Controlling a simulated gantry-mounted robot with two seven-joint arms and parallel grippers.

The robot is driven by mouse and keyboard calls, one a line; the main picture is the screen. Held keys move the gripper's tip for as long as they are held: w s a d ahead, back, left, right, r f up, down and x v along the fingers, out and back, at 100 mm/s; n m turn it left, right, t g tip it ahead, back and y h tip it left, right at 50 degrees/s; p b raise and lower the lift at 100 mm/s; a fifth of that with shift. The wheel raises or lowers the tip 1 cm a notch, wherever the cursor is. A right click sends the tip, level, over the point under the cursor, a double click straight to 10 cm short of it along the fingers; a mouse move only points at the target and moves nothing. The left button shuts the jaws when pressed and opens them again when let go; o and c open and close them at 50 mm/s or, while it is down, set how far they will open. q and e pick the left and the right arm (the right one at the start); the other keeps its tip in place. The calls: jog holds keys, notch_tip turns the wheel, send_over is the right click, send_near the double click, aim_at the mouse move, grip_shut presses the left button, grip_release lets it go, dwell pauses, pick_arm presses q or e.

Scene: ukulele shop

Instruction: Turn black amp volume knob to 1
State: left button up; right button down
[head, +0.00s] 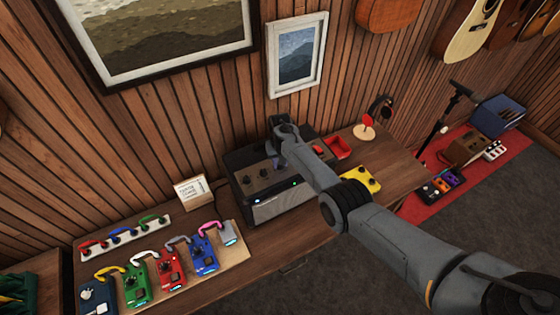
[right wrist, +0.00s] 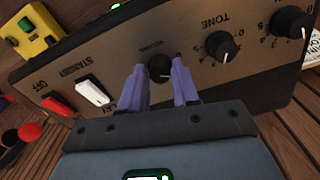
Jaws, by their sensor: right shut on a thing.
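The black amp (head: 280,204) stands on the wooden table against the wall. Its brown control panel carries several black knobs. In the right wrist view the panel (right wrist: 120,60) appears upside down. The volume knob (right wrist: 159,68) sits between the two purple fingers of my right gripper (right wrist: 161,76), with a white mark on its face. The gripper is shut on this knob. In the head view my right gripper (head: 279,163) is over the panel, and my arm hides part of the amp. The small label by the knob is too blurred to read surely. My left gripper is not in view.
The tone knob (right wrist: 220,45) and another knob (right wrist: 290,22) are beside the held one. A white switch (right wrist: 92,92) and red switch (right wrist: 57,106) are on the other side. A yellow pedal (head: 361,179) and a pedalboard (head: 236,250) flank the amp.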

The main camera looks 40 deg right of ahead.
jog(key=shift+m, duration=0.6)
jog(key=c, duration=0.8)
grip_release()
jog(key=shift+c, duration=0.2)
jog(key=shift+r, duration=0.45)
notch_tip(320, 180, up, 10)
